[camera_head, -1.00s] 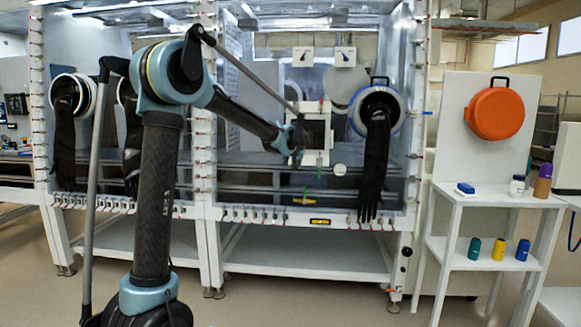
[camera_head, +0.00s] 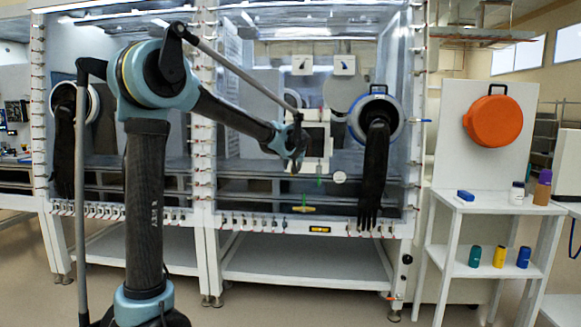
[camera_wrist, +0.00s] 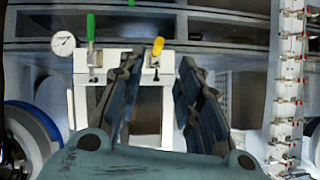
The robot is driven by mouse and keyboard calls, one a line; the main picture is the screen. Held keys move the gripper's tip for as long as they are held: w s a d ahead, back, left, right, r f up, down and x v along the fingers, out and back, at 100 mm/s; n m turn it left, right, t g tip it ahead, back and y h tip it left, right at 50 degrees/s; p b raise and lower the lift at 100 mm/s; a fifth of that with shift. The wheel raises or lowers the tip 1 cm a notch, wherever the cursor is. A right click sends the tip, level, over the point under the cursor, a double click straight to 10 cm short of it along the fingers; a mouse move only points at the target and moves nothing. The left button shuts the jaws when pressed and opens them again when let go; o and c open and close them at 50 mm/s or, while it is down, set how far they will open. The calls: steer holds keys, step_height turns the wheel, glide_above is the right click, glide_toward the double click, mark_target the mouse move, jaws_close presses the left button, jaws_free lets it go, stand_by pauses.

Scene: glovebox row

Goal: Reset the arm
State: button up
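My arm stands upright at the left and bends over at the elbow, with the forearm sloping down to the right in the head view. My gripper (camera_head: 297,147) hangs in front of the glovebox front (camera_head: 260,224), near a white panel unit (camera_head: 316,128). In the wrist view my gripper (camera_wrist: 159,66) shows two dark fingers spread apart with nothing between them. Behind the fingers are a green handle (camera_wrist: 91,27), a yellow handle (camera_wrist: 157,46) and a round gauge (camera_wrist: 63,43). I cannot tell the gap between the fingers and the panel.
A black glove (camera_head: 374,175) hangs from a round port (camera_head: 358,112) right of my gripper. A white shelf stand (camera_head: 488,205) at the right holds several small containers, with an orange round lid (camera_head: 493,121) on its back board. Some floor (camera_head: 255,309) in front is clear.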

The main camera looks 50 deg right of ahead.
stand_by(0.4)
steer(key=w+a+f+n+y, duration=0.15)
steer(key=w+a, duration=0.35)
steer(key=a, duration=0.6)
steer(key=w+a+f+n+y, duration=0.15)
steer(key=w+a, duration=0.35)
steer(key=a, duration=0.6)
steer(key=w+a+f+n+y, duration=0.15)
steer(key=w+a, duration=0.35)
steer(key=a, duration=0.6)
steer(key=s+a+f+n+g+y, duration=0.1)
steer(key=a+f, duration=0.2)
steer(key=a, duration=0.7)
steer(key=s+a+f+n+y, duration=0.1)
steer(key=a+f+n+y, duration=0.1)
steer(key=a, duration=0.8)
steer(key=s+a+f+n+g, duration=0.4)
steer(key=s+a+f, duration=1.2)
steer(key=s+a, duration=0.3)
steer(key=shift+s+a+f+n+g, duration=0.2)
steer(key=shift+s+n+g, duration=0.15)
steer(key=shift+s, duration=0.3)
steer(key=shift+d+y, duration=0.15)
steer(key=shift+y, duration=0.1)
